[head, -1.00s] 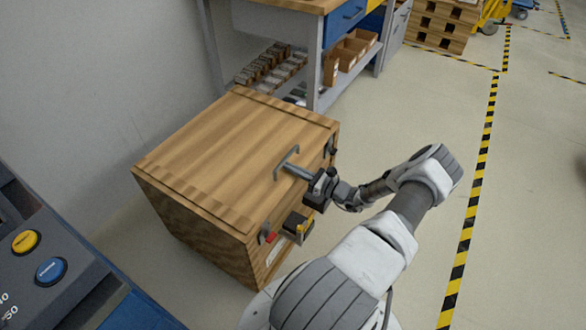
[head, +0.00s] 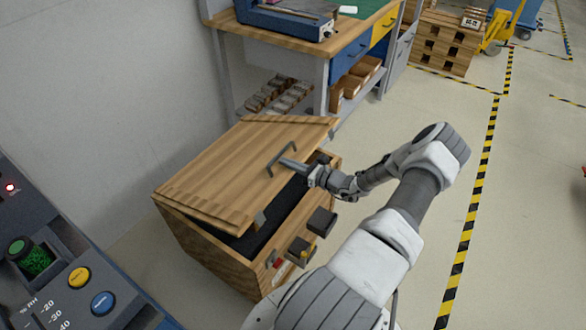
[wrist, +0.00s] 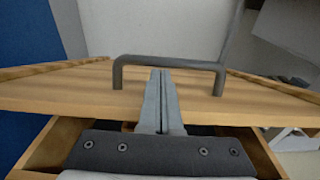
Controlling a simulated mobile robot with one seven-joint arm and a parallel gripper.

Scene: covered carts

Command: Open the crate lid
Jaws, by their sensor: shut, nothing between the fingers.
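The wooden crate (head: 213,262) stands on the floor against the wall. Its lid (head: 232,172) is tilted up, with its front edge raised and a dark gap showing the inside. The grey bar handle (head: 281,157) is on the lid's top near the front edge. My gripper (head: 284,162) is at the handle, with its fingers closed together. In the wrist view the closed fingertips (wrist: 160,72) reach up to the handle bar (wrist: 170,62), in front of the lid's edge (wrist: 205,103). Whether they touch the bar or lid is hard to tell.
A workbench (head: 290,45) with shelves and small boxes stands behind the crate. A control panel (head: 60,270) is at the lower left. Dark latches (head: 322,220) sit on the crate's front.

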